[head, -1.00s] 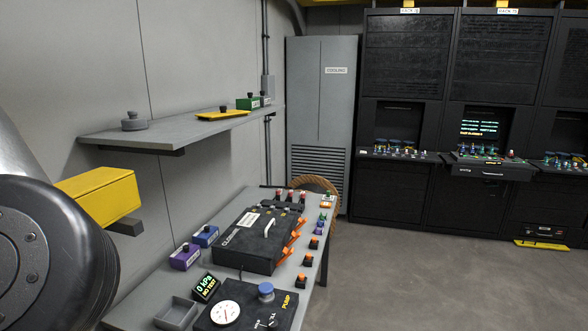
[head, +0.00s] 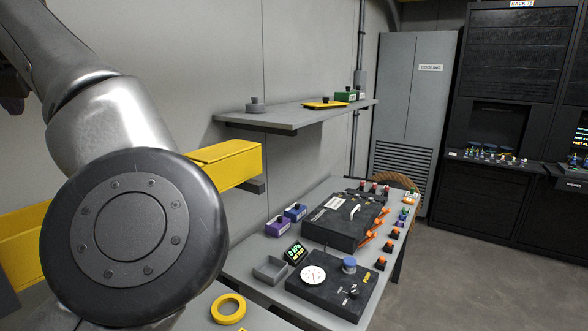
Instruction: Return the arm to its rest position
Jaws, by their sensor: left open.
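My left arm fills the left of the head view, with its large round grey joint in front of the wall. A dark part at the far left edge appears to be my left gripper (head: 13,95). It is cut off by the frame, open, and well away from the bench; nothing shows in it. My right gripper is out of view.
The bench (head: 237,268) carries a black case (head: 330,228), a gauge panel (head: 325,290), a grey tray (head: 270,270) and a yellow ring (head: 228,309). A wall shelf (head: 290,117) and yellow box (head: 238,165) are behind. The floor (head: 470,280) at right is clear.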

